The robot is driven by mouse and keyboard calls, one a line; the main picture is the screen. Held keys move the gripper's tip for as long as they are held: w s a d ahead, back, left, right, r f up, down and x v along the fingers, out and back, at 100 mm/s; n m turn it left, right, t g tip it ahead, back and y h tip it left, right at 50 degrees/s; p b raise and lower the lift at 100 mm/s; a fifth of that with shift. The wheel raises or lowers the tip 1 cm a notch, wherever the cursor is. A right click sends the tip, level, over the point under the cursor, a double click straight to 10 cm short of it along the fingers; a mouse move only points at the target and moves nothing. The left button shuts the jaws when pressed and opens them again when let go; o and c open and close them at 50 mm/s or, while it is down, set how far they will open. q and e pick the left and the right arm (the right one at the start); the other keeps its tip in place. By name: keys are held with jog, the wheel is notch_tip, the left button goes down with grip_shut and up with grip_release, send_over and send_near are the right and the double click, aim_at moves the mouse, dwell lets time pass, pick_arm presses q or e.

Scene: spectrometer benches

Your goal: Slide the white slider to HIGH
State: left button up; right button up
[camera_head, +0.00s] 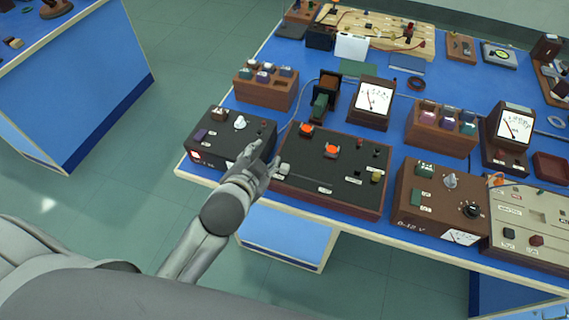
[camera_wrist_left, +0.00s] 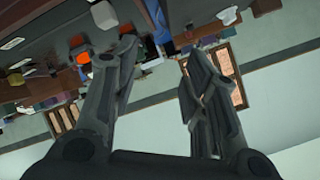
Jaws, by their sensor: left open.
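A dark panel box (camera_head: 330,170) with a brown wooden frame lies near the front edge of the blue bench. A small white piece, which looks like the white slider (camera_head: 284,169), sits at its front left; a matching white piece shows at the top of the left wrist view (camera_wrist_left: 104,14). The small labels on the panel are too small to read. My left gripper (camera_head: 266,156) is open, with its fingertips just left of the white piece. In the wrist view its two fingers (camera_wrist_left: 160,60) are spread, with nothing between them. I cannot tell whether a finger touches the slider. My right gripper is not in view.
Two orange knobs (camera_head: 331,150) stand on the same panel. A black box with a white knob (camera_head: 240,122) is close on the left, a brown power box (camera_head: 440,195) on the right. Meters and wooden blocks fill the bench behind. The floor in front is clear.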

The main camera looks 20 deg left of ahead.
pick_arm(q)
jog(key=w+d+r+m+t+h, duration=0.4)
jog(key=d+r+m, duration=0.2)
jog(key=r, duration=0.3)
jog(key=w+d+r+m+t+h, duration=0.35)
jog(key=d+r+m, duration=0.2)
jog(key=r, duration=0.45)
jog(key=s+d+r+m+g+h, duration=0.1)
jog(key=s+d+m+g+h, duration=0.3)
jog(key=d+m+g+h, duration=0.6)
jog(key=s+d+r+m+g+h, duration=0.25)
jog(key=d+m+g, duration=0.2)
jog(key=m, duration=0.95)
jog(key=m+g+y, duration=0.5)
jog(key=m+y, duration=0.8)
jog(key=y, duration=0.6)
send_over(285, 166)
notch_tip(285, 166, down, 20)
notch_tip(285, 166, down, 10)
jog(key=p, duration=0.3)
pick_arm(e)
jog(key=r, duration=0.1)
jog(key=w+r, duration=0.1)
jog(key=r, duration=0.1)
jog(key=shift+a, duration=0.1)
